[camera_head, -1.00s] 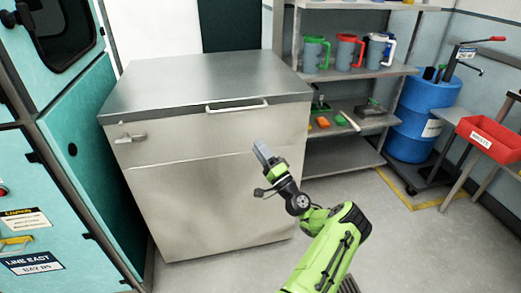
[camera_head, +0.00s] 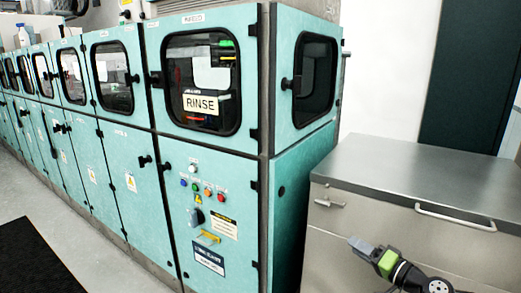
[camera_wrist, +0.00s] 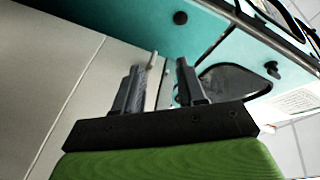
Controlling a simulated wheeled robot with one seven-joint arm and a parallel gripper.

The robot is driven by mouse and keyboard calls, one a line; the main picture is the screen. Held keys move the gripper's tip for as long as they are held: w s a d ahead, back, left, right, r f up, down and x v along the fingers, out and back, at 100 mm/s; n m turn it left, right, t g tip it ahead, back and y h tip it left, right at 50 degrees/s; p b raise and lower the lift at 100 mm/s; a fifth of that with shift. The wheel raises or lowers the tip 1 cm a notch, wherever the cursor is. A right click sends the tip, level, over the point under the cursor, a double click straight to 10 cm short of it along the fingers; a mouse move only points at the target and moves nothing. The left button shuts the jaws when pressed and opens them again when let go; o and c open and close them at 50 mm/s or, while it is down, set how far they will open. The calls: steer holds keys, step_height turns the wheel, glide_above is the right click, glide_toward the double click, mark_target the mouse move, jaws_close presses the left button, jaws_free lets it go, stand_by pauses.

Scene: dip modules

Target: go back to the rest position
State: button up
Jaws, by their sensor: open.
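My gripper (camera_head: 362,246) shows at the lower right of the head view, in front of the steel cabinet. In the wrist view my gripper (camera_wrist: 158,82) has its two dark fingers apart, with nothing between them. The arm behind it is bright green and black and runs out of the bottom edge of the head view.
The steel cabinet (camera_head: 400,190) with a bar handle (camera_head: 455,217) stands at the right. A row of teal modules with windows, one labelled RINSE (camera_head: 201,103), fills the left and middle. Grey floor and a black mat (camera_head: 30,262) lie at the lower left.

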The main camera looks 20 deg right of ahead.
steer(key=w+a+n+g+y, duration=0.1)
steer(key=a+n+g, duration=0.45)
steer(key=a, duration=0.85)
steer(key=s+a+r+n+g+h, duration=0.25)
steer(key=s+a+g, duration=0.25)
steer(key=s+a, duration=0.45)
steer(key=s+a+r+h+p, duration=0.1)
steer(key=s+a+r+h, duration=0.1)
steer(key=s, duration=0.7)
steer(key=s+a+r+h, duration=0.2)
steer(key=s+r, duration=0.1)
steer(key=s, duration=0.7)
step_height(320, 180, up, 16)
steer(key=p, duration=1.6)
steer(key=shift+w+a, duration=0.2)
steer(key=shift+f, duration=0.1)
